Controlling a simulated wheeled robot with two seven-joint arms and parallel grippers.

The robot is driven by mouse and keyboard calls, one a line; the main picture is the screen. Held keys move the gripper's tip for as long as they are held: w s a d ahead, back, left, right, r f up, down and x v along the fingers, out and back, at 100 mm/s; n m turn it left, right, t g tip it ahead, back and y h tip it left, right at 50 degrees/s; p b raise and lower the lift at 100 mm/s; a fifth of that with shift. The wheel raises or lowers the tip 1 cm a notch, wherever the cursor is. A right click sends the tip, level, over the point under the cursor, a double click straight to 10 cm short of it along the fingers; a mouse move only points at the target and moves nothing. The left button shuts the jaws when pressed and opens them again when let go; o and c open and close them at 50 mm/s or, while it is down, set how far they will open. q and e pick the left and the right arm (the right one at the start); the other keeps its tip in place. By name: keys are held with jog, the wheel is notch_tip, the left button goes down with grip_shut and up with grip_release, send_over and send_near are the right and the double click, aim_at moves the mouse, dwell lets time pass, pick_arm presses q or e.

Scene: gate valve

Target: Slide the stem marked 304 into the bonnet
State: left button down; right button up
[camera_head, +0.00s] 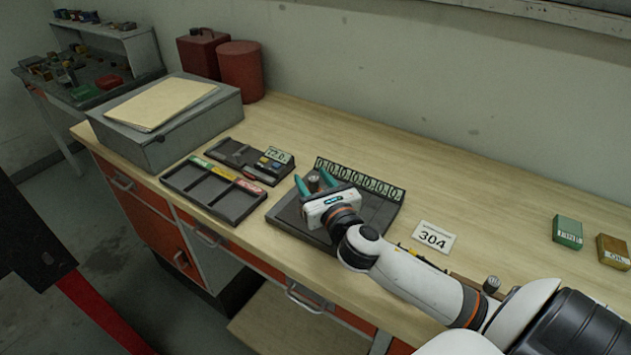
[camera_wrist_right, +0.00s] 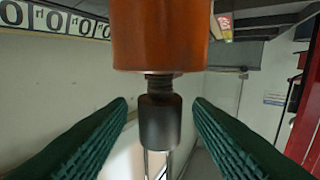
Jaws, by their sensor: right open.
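My right gripper (camera_head: 314,181) is open over the dark tray (camera_head: 283,217) with the row of numbered labels. Its two teal fingers stand on either side of a small upright cylinder. In the right wrist view, an orange-brown cylinder (camera_wrist_right: 161,35) with a short threaded neck and a dark grey cylindrical end (camera_wrist_right: 159,122) sits between the open fingers (camera_wrist_right: 160,104), with a gap on both sides. I cannot tell whether this is the stem or the bonnet. A white card marked 304 (camera_head: 433,238) lies right of the tray. My left gripper is not in view.
A grey case (camera_head: 200,122) and red containers (camera_head: 240,70) stand behind. Green (camera_head: 567,232) and yellow (camera_head: 613,251) boxes stand at right. A small metal part (camera_head: 491,284) is beside my right arm.

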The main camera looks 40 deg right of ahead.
jog(key=s+b, duration=0.1)
jog(key=s, duration=0.2)
jog(key=s+a, duration=0.1)
jog(key=s, duration=0.3)
jog(key=s+a+b, duration=0.1)
jog(key=s, duration=0.2)
jog(key=shift+s+f+b, duration=0.1)
jog(key=shift+s+b, duration=0.2)
jog(key=shift+s, duration=0.65)
